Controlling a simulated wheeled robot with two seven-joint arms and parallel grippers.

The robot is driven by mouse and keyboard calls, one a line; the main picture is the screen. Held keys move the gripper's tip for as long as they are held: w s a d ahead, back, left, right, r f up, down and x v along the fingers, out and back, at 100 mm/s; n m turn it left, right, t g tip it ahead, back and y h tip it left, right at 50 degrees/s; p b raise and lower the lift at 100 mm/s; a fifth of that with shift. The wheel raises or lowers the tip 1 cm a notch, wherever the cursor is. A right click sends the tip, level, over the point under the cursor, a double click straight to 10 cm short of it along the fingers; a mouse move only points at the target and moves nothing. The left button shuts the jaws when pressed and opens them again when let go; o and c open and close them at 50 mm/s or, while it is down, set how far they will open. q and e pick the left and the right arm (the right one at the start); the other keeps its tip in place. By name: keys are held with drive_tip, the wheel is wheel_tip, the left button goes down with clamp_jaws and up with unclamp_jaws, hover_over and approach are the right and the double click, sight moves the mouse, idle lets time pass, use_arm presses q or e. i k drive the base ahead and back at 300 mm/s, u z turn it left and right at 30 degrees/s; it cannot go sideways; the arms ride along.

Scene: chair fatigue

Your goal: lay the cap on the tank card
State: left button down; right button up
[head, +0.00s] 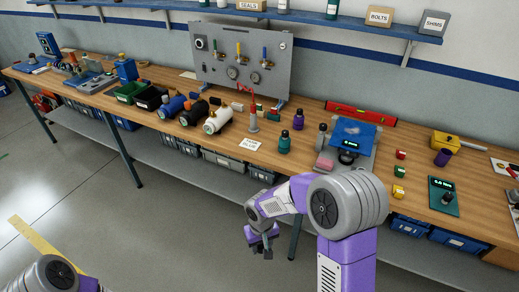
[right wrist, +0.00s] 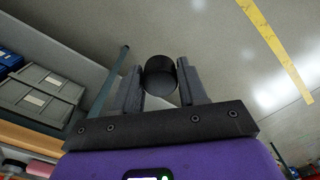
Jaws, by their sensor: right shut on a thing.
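My right gripper (head: 262,246) hangs in front of the bench, below the tabletop edge and over the floor. In the right wrist view its two fingers are closed on a black round cap (right wrist: 160,77), held between the fingertips. In the head view the cap is too small and dark to make out clearly. A white card (head: 250,144) with small print lies near the front edge of the bench, right of the white tank (head: 217,121); its words are too small to read. My left gripper is outside the view; only part of the left arm shows at lower left.
The long wooden bench (head: 300,168) crosses the view. Black and blue tanks lie to the left. A scale (head: 347,147) stands further right. Grey bins (head: 222,161) sit below.

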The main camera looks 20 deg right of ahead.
sight(250, 144)
drive_tip(key=z, duration=0.6)
drive_tip(key=i, duration=1.25)
drive_tip(key=u, duration=0.7)
drive_tip(key=i, duration=0.55)
drive_tip(key=z, duration=0.05)
